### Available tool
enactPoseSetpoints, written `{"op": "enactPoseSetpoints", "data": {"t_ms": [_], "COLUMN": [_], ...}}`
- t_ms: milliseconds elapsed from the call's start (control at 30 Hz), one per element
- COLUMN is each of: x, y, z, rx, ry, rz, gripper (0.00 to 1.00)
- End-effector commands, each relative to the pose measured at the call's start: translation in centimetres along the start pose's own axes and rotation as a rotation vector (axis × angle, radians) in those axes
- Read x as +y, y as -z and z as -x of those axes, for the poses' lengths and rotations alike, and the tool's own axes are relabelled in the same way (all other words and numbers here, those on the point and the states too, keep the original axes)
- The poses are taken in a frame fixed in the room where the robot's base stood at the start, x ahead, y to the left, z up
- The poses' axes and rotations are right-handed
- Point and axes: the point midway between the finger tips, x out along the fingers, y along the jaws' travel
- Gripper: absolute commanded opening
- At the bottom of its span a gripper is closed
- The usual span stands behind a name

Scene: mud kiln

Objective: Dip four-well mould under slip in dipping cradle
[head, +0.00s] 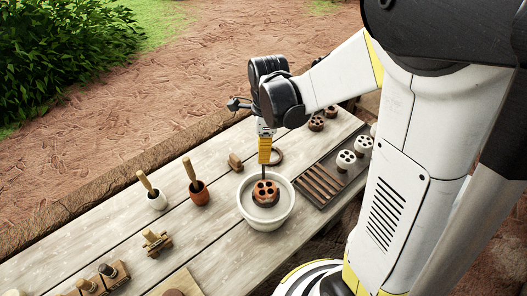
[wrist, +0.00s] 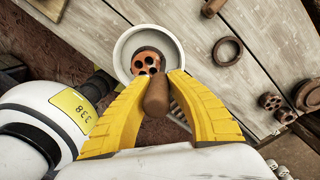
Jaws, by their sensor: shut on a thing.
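The reddish-brown four-well mould (head: 265,193) sits inside the white bowl (head: 246,216), its top face and dark wells showing. In the wrist view the mould (wrist: 147,62) lies within the bowl rim (wrist: 121,50), surrounded by pale grey slip (wrist: 152,43). Its upper face is visible and not covered by slip. My gripper (head: 265,158) is above the bowl, shut on the brown handle of the dipping cradle (wrist: 156,96). A thin dark rod (head: 263,172) runs down from the gripper to the mould. The lower part of the cradle is hidden.
A dark slatted rack (head: 318,186) lies right of the bowl, with pale moulds (head: 345,160) near it. Brown moulds (head: 316,123) and a ring (head: 276,157) lie behind. Two pots with wooden handles (head: 200,194) stand left.

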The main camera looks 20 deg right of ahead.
Motion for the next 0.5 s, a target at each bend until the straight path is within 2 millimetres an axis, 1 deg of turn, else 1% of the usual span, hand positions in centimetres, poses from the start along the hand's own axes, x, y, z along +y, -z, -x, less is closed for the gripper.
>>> {"op": "enactPoseSetpoints", "data": {"t_ms": [33, 500], "x": [0.0, -0.1], "y": [0.0, 0.1], "z": [-0.5, -3.0], "rx": [0.000, 0.000], "ry": [0.000, 0.000], "rz": [0.000, 0.000], "gripper": [0.00, 0.00]}}
